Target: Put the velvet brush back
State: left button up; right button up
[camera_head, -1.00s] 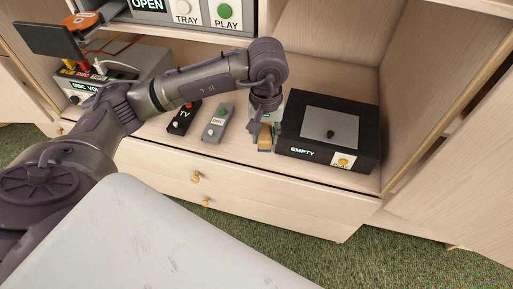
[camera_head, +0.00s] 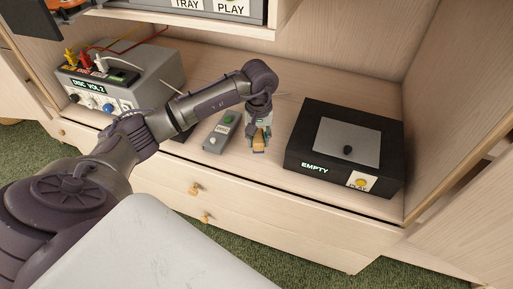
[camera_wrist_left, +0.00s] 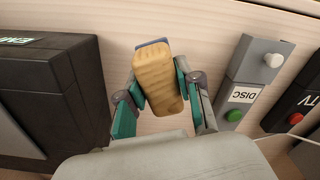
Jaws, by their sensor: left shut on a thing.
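The velvet brush is a small wooden block (camera_wrist_left: 157,75) with a blue-grey edge along its underside. My left gripper (camera_wrist_left: 158,97) is shut on it, one finger on each side. In the head view the brush (camera_head: 259,142) shows below my left gripper (camera_head: 258,128), close over the shelf's front edge area. I cannot tell whether it touches the shelf. It is between the grey DISC remote (camera_head: 221,132) and the black box marked EMPTY (camera_head: 296,160), apart from both. My right gripper is not in view.
The wooden shelf (camera_head: 290,90) has bare room behind the brush. A grey DISC VOL 2 box (camera_head: 160,72) with cables stands at the left. A dark TV remote (camera_wrist_left: 305,93) lies beyond the DISC remote. A cabinet wall (camera_head: 450,100) closes the right side.

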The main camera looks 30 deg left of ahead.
aim_at(257, 134)
pick_arm(q)
jog(key=shift+w+a+f, duration=0.25)
jog(key=shift+a+f, duration=0.2)
notch_tip(257, 134, down, 3)
jog(key=shift+f+b, duration=0.2)
jog(key=shift+b, duration=0.15)
jog(key=shift+f, duration=0.15)
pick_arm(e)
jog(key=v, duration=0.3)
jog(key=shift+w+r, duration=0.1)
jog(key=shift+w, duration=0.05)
pick_arm(q)
jog(key=shift+f, duration=0.1)
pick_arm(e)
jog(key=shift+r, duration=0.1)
pick_arm(q)
jog(key=o, duration=1.1)
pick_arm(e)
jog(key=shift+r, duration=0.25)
pick_arm(q)
notch_tip(257, 134, up, 12)
jog(key=shift+r+p, duration=0.1)
jog(key=shift+p, duration=0.8)
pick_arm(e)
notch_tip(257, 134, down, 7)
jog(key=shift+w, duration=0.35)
